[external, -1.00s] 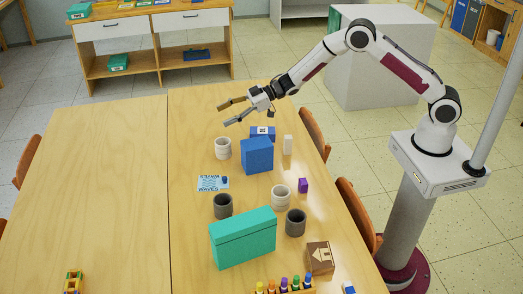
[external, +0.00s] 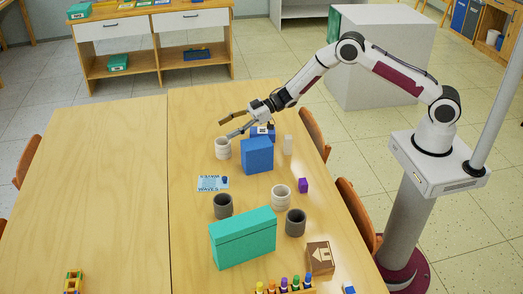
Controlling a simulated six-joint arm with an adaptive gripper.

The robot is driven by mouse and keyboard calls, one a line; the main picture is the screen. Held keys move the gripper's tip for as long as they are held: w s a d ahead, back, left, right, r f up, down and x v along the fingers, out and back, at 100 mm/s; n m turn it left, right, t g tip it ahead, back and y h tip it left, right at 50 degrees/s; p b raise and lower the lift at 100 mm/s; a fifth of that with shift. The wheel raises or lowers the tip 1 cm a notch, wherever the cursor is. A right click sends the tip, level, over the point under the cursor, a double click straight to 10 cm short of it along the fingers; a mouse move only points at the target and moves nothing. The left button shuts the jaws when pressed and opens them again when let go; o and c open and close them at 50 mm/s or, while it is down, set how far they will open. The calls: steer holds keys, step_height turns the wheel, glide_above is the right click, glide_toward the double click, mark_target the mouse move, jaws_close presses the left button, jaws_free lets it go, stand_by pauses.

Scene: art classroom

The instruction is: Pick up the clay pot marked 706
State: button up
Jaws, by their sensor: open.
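Several small pots stand on the wooden table, and no 706 mark can be read on any of them. A pale pot (external: 222,149) stands at the far left of the group. Another pale pot (external: 281,196) is nearer, towards the right. A dark grey pot (external: 223,206) stands left of it, and a second dark grey pot (external: 296,222) is at the near right. My gripper (external: 226,130) is open and empty, with its fingers spread just above and behind the far pale pot. One fingertip overlaps that pot's rim in the picture; I cannot tell whether they touch.
A blue box (external: 257,155) stands right of the far pale pot, with a smaller blue box behind it. The table's left half is mostly clear.

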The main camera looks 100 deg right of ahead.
mark_target(223, 143)
steer(key=shift+f, duration=1.3)
steer(key=shift+f, duration=1.8)
steer(key=shift+x, duration=1.5)
steer(key=shift+r, duration=0.1)
steer(key=c, duration=1.3)
